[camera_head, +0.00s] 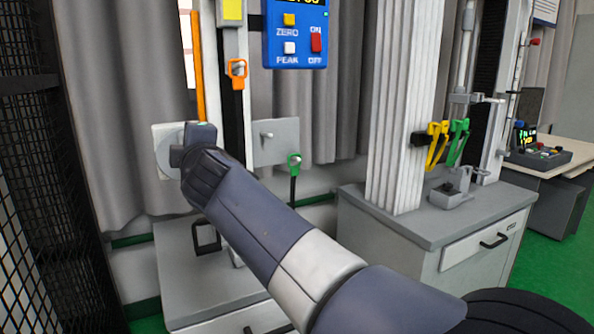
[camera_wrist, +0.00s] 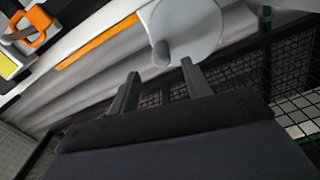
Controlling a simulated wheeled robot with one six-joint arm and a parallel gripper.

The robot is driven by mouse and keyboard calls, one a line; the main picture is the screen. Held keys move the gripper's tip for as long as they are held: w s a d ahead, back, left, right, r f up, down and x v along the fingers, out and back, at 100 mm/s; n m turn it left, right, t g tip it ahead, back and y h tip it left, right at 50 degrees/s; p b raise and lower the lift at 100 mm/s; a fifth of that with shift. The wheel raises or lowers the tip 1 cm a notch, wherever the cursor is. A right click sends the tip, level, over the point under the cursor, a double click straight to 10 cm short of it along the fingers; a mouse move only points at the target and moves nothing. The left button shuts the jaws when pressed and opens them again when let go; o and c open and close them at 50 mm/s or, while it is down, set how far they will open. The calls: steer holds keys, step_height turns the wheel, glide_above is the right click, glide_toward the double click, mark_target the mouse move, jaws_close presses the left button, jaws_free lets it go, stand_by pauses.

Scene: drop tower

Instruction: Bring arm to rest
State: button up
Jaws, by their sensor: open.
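My arm reaches forward from the lower right of the head view to the drop tower. My gripper (camera_wrist: 160,82) shows in the wrist view with its two dark fingers spread apart and nothing between them. A grey disc (camera_wrist: 185,30) with a short round peg (camera_wrist: 161,54) lies beyond the fingertips. The fingers look apart from the peg, though the depth gap is hard to judge. In the head view the wrist covers part of the pale disc (camera_head: 166,150), and the fingers are hidden there.
An orange strip (camera_head: 197,68) and an orange clip (camera_head: 237,70) are on the tower. A blue control box (camera_head: 295,48) hangs above the arm. A grey cabinet (camera_head: 450,255) stands right. Black mesh (camera_head: 40,150) borders the left.

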steer(key=p+x, duration=0.2)
steer(key=x, duration=0.5)
steer(key=shift+w+a, duration=0.25)
steer(key=shift+w, duration=0.05)
steer(key=shift+s+d, duration=0.1)
steer(key=shift+s, duration=0.05)
